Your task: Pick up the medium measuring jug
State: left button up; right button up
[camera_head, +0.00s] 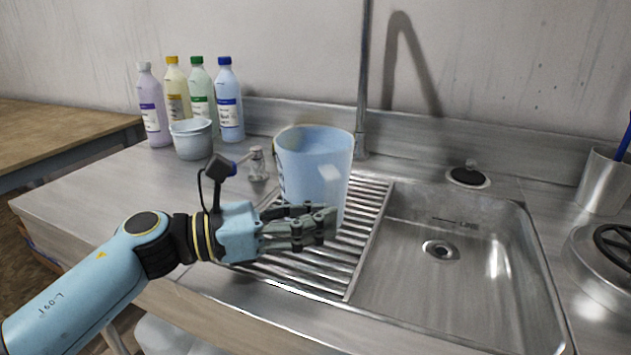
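A tall pale-blue see-through jug (318,165) stands upright at the ribbed drainboard, left of the sink basin. It has marks along its left side. It is the only jug-like vessel of its size here, but I cannot confirm it is the medium one. My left gripper (318,226) is at the jug's lower part, with its dark fingers pointing right across the front. The fingers hide the jug's base. Whether they touch or close on the jug I cannot tell. My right gripper is not in view.
A small grey-blue tub (192,141) and several detergent bottles (230,105) stand at the back left. A small glass bottle (257,165) is left of the jug. A tap pipe (363,90) rises behind it. The sink basin (470,290) is empty.

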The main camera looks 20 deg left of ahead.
pick_arm(q)
jog(key=x, duration=0.2)
jog(key=shift+w+d, duration=0.15)
jog(key=shift+d, duration=0.1)
grip_shut()
